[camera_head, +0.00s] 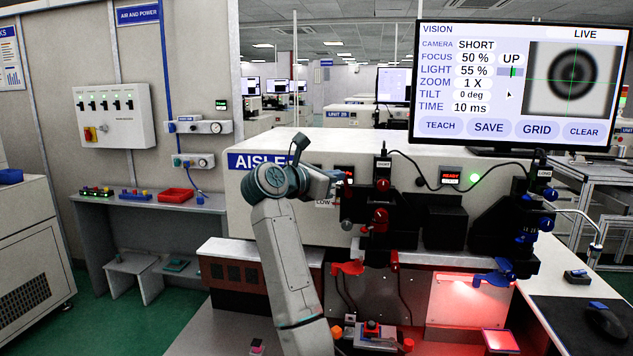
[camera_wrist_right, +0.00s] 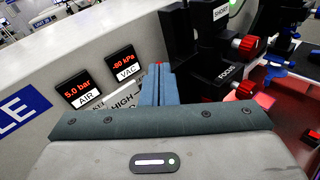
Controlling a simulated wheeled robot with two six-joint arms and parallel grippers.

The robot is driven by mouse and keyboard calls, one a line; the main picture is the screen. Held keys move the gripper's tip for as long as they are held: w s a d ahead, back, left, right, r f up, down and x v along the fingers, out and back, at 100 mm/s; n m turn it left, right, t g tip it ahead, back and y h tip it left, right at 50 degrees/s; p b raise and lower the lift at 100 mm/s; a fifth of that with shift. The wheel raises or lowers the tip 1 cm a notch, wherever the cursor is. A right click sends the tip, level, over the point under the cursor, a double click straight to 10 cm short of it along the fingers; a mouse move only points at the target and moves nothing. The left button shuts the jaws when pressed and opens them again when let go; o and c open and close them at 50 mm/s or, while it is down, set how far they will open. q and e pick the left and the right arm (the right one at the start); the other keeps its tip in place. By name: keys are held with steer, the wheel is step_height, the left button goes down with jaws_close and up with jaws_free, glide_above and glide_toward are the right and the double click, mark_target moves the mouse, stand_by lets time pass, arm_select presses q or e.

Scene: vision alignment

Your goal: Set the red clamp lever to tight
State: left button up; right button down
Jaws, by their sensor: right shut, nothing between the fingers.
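A red lever-like part (camera_head: 348,267), which looks like the red clamp lever, sticks out low at the left of the short camera's stand in the head view. Any tight or loose marking on it is too small to read. Red knobs (camera_head: 381,184) sit above it on the short camera's mount; they show in the wrist view too (camera_wrist_right: 250,45). My right gripper (camera_head: 338,177) is above and left of the lever, apart from it, before the bench panel. In the wrist view its fingers (camera_wrist_right: 158,84) are together and empty. My left gripper is not in view.
The long camera stand (camera_head: 508,220) with blue knobs and a blue lever (camera_head: 495,275) stands to the right. A monitor (camera_head: 520,85) is behind. Air and vacuum gauges (camera_wrist_right: 85,85) are on the panel left of my fingers. Cables hang by the stands.

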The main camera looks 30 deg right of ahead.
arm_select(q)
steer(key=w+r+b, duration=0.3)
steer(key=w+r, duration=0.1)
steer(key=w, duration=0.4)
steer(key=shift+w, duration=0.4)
arm_select(e)
steer(key=v, duration=1.3)
steer(key=shift+s+a, duration=0.15)
steer(key=shift+a, duration=0.2)
steer(key=shift+d+f, duration=0.1)
